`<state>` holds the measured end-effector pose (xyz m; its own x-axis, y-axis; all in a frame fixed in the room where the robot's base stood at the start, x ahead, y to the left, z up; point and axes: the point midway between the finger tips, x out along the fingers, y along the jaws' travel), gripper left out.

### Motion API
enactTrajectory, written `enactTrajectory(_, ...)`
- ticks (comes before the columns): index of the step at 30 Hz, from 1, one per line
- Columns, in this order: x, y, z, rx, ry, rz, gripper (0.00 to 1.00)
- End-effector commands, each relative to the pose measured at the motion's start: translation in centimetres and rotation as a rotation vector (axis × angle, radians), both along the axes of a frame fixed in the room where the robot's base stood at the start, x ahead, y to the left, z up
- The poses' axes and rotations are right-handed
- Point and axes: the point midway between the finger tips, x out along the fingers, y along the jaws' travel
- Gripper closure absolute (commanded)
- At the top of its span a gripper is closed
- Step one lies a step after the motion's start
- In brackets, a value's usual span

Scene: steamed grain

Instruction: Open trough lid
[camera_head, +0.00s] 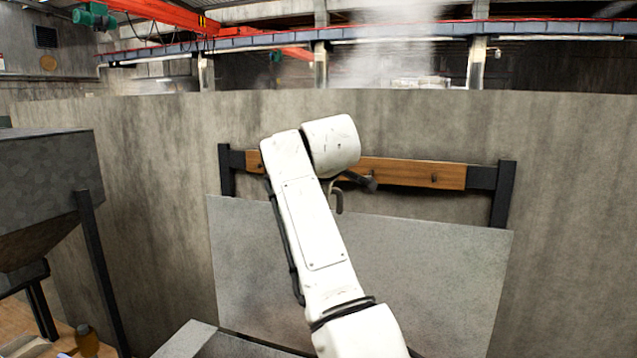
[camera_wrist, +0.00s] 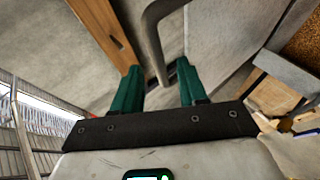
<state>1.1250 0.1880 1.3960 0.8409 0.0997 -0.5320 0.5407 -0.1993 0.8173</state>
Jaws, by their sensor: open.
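The trough lid (camera_head: 425,275) is a flat grey metal panel in the head view. It stands steeply upright in front of the wall, below a wooden rail. A bent grey bar handle (camera_head: 338,197) shows at its top edge, partly behind my arm. Part of the trough's grey rim (camera_head: 188,340) shows at the bottom; my arm hides much of the rest. In the wrist view, my gripper (camera_wrist: 159,68) has its two green fingers spread apart. The handle (camera_wrist: 155,40) passes between them; I cannot tell whether it touches either finger. The gripper is mostly hidden in the head view.
The wooden rail (camera_head: 415,173) with pegs and dark posts is on the wall behind the lid. A grey hopper (camera_head: 55,180) on dark legs stands at the left. A brown bottle (camera_head: 87,341) is at the lower left. Steam rises behind the wall.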

Motion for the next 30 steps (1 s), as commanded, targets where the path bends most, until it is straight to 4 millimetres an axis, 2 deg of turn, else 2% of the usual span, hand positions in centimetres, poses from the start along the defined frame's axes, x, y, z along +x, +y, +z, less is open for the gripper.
enactTrajectory(6, -2.9, -0.3, 1.6, 0.002, -0.004, 0.002, 0.58)
enactTrajectory(12, -4.9, -0.5, 3.0, 0.0, -0.002, 0.002, 0.58)
enactTrajectory(18, -5.6, -0.6, 3.5, 0.0, 0.0, 0.001, 0.58)
enactTrajectory(30, -5.6, -0.6, 3.5, -0.001, 0.0, 0.001, 0.58)
